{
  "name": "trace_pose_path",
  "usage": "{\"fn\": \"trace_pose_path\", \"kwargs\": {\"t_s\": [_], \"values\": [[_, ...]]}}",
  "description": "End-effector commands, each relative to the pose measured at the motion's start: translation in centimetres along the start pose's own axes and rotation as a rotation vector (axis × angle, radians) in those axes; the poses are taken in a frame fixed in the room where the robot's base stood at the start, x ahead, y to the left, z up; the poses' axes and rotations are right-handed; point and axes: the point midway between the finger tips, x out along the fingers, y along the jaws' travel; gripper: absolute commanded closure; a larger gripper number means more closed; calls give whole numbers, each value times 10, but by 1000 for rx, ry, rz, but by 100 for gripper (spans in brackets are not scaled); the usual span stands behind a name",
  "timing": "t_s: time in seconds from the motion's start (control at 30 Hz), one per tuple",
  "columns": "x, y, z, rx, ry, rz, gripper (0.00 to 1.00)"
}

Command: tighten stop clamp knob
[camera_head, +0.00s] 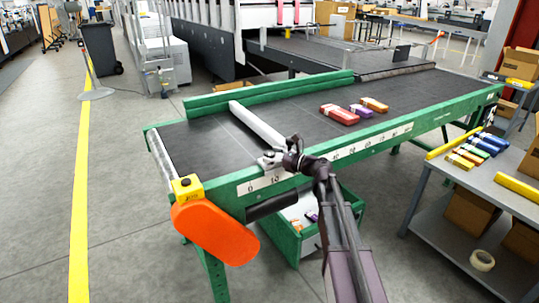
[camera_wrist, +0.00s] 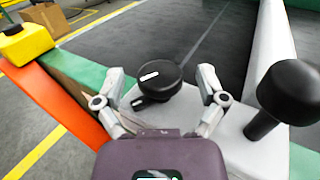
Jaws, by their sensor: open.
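In the wrist view, a black round knob (camera_wrist: 160,72) with a white mark and a small dark lug sits on a light grey clamp block (camera_wrist: 245,145). My gripper (camera_wrist: 161,78) is open, with one finger on each side of this knob. I see gaps between fingers and knob. A taller black knob (camera_wrist: 292,90) on a stem stands to the right on the same block. The light grey stop bar (camera_wrist: 270,35) runs away from the block. In the head view, the clamp block (camera_head: 268,161) is on the green rail's scale, and my gripper (camera_head: 284,159) is over it, hiding part.
The dark conveyor belt (camera_head: 240,115) holds several small cartons (camera_head: 339,114). A yellow button box (camera_head: 187,187) and an orange guard (camera_head: 215,233) are at the near left corner. A green bin (camera_head: 335,232) is below the rail. A grey table (camera_head: 490,175) with cartons stands right.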

Motion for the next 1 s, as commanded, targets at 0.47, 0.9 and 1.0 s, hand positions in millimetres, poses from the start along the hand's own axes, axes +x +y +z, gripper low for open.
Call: {"fn": "trace_pose_path", "kwargs": {"t_s": [0.47,0.9,1.0], "values": [[6,0,0,0,0,-1,21],[6,0,0,0,0,-3,93],[6,0,0,0,-1,-11,93]]}}
